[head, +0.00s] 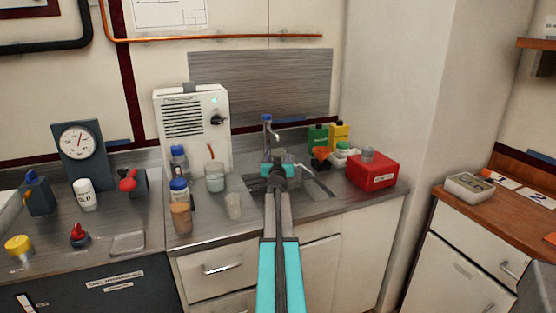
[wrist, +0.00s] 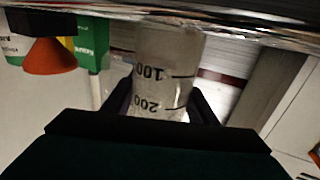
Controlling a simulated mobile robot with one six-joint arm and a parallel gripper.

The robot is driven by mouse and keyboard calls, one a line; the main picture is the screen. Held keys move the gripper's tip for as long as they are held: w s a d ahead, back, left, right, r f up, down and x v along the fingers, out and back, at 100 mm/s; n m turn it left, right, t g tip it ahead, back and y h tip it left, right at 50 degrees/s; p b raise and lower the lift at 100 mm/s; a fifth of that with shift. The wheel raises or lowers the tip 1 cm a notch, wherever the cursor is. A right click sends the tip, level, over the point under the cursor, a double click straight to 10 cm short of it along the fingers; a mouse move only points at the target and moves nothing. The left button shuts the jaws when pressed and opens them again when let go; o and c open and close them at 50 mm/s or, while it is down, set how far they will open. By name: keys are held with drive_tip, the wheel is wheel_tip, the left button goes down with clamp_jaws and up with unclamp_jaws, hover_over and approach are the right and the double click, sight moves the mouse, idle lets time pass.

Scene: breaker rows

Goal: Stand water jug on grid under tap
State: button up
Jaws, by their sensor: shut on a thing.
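My gripper (wrist: 165,105) is shut on the water jug (wrist: 165,65), a clear cylinder with black 100 and 200 marks, between its dark fingers in the wrist view. In the head view my gripper (head: 278,170) is over the sink, just in front of the tap (head: 267,124), and hides the jug. The tap is a grey upright post with a blue top. The sink (head: 316,190) shows to the right of my arm. I cannot make out the grid; my arm covers part of the sink. Whether the jug touches anything below cannot be told.
Left of the sink stand a glass beaker (head: 215,177), a clear cup (head: 233,206) and a blue-capped brown bottle (head: 180,207). A white machine (head: 192,130) stands behind them. Right are a red box (head: 372,171), a green container (head: 318,137) and an orange cone (wrist: 50,57).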

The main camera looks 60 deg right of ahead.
drive_tip(key=shift+f, duration=0.1)
drive_tip(key=o, duration=1.1)
drive_tip(key=shift+c, duration=0.2)
drive_tip(key=shift+b+v, duration=0.3)
drive_tip(key=shift+v, duration=3.45)
